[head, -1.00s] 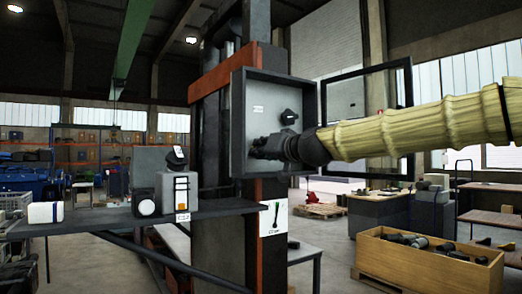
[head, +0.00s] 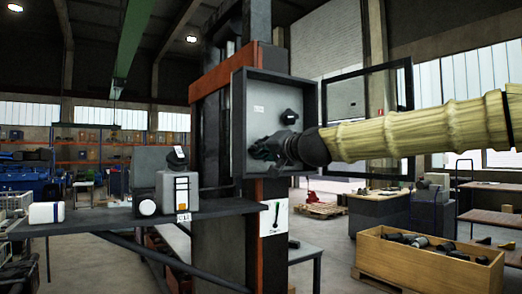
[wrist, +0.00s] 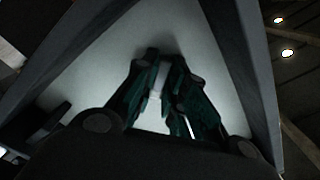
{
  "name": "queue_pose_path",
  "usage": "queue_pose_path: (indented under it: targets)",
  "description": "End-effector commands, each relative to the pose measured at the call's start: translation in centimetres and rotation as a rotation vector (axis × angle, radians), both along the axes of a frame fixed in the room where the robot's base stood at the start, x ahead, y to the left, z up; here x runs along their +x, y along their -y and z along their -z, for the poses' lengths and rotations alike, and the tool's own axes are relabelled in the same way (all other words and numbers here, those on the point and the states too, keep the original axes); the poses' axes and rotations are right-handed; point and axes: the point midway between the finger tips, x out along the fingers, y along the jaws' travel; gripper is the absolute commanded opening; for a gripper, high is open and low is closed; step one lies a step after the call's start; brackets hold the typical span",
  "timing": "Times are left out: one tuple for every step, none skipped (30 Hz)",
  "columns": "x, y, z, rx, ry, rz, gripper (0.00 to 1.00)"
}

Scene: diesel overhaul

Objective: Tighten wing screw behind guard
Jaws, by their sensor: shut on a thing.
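A grey open-fronted box (head: 237,110) is fixed to the upright column, with a dark-framed clear panel (head: 409,90) swung out to its right. A black knob (head: 289,117) sits on the box's back wall, above my gripper. My gripper (head: 258,150) reaches into the lower part of the box. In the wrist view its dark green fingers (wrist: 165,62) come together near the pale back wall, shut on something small. The fingers hide it almost wholly; I take it to be the wing screw, but its shape and angle cannot be told.
The box's side walls (wrist: 245,60) stand close on both sides of my gripper. A dark shelf (head: 110,222) with a white container (head: 46,213) and grey devices is at left. A wooden crate (head: 425,272) of dark parts stands at lower right.

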Motion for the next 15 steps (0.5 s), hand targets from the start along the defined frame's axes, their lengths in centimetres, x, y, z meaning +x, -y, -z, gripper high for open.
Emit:
queue_pose_path:
  targets:
    - [0.03, 0.04, 0.00, 0.005, -0.003, 0.001, 0.00]
    - [0.03, 0.05, -0.01, 0.016, -0.011, 0.001, 0.00]
    - [0.03, 0.03, -0.02, 0.042, -0.029, 0.001, 0.00]
    - [0.03, 0.03, -0.03, 0.072, -0.051, 0.001, 0.00]
    - [0.04, 0.02, -0.03, 0.105, -0.075, 0.001, 0.00]
    - [0.07, 0.03, -0.01, 0.155, -0.112, 0.001, 0.00]
    - [0.09, 0.04, 0.02, 0.189, -0.137, 0.000, 0.00]
    - [0.10, 0.03, 0.04, 0.224, -0.163, 0.000, 0.00]
    - [0.09, 0.02, 0.02, 0.265, -0.192, 0.000, 0.00]
    - [0.09, 0.02, 0.02, 0.288, -0.209, 0.000, 0.00]
    - [0.08, 0.02, 0.01, 0.308, -0.224, 0.000, 0.00]
    - [0.08, 0.03, 0.01, 0.327, -0.237, 0.000, 0.00]
    - [0.08, 0.02, 0.01, 0.335, -0.243, 0.000, 0.00]
    - [0.08, 0.03, 0.01, 0.339, -0.246, 0.000, 0.00]
    - [0.08, 0.02, 0.01, 0.341, -0.247, 0.000, 0.00]
